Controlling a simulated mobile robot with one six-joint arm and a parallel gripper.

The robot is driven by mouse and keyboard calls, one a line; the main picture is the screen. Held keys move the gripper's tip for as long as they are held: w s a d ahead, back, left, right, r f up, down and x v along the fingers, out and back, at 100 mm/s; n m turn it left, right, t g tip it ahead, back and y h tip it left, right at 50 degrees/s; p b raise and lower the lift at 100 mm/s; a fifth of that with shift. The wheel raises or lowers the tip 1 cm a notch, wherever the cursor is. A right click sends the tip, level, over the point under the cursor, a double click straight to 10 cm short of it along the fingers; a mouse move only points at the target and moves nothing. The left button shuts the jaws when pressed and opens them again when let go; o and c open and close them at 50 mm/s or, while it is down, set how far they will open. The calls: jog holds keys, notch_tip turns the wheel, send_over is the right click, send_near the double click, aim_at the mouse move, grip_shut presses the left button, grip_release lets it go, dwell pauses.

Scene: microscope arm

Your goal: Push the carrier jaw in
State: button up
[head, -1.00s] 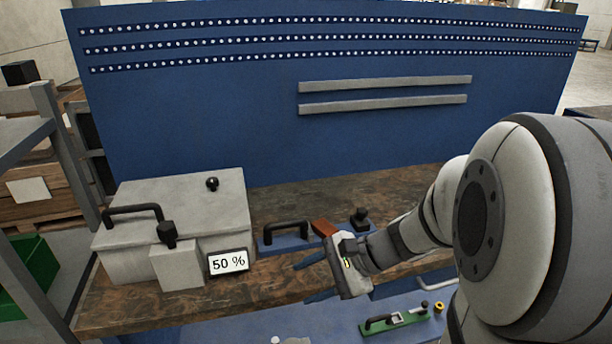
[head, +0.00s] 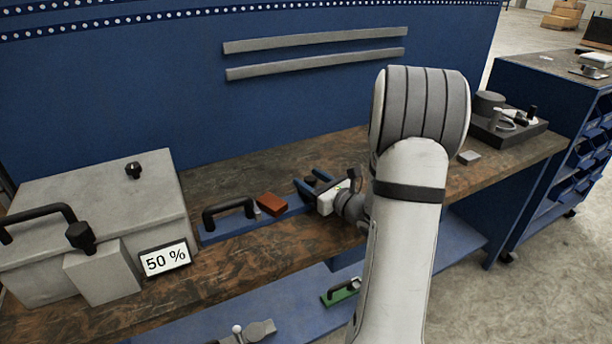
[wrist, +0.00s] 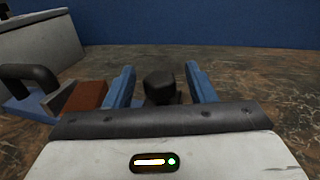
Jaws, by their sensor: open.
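My gripper (head: 311,181) is open, its two blue fingers low over the bench. In the wrist view a black knob (wrist: 160,86) stands between the fingers, with gaps at both sides; its base is hidden behind the gripper body. It also shows in the head view (head: 311,180). Left of my gripper, a blue base (head: 212,232) carries a black handle (head: 228,208) and a red-brown block (head: 271,204). These also show at the left of the wrist view. Which part is the carrier jaw is not clear; the knob may belong to it.
A grey box (head: 110,205) with a black handle, knobs and a "50 %" sign (head: 165,259) stands at the left. A blue panel (head: 300,110) rises behind. A lower blue shelf (head: 290,300) holds a green-based clamp (head: 341,291). The bench behind the knob is clear.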

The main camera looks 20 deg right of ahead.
jog(key=shift+x, duration=1.2)
grip_shut()
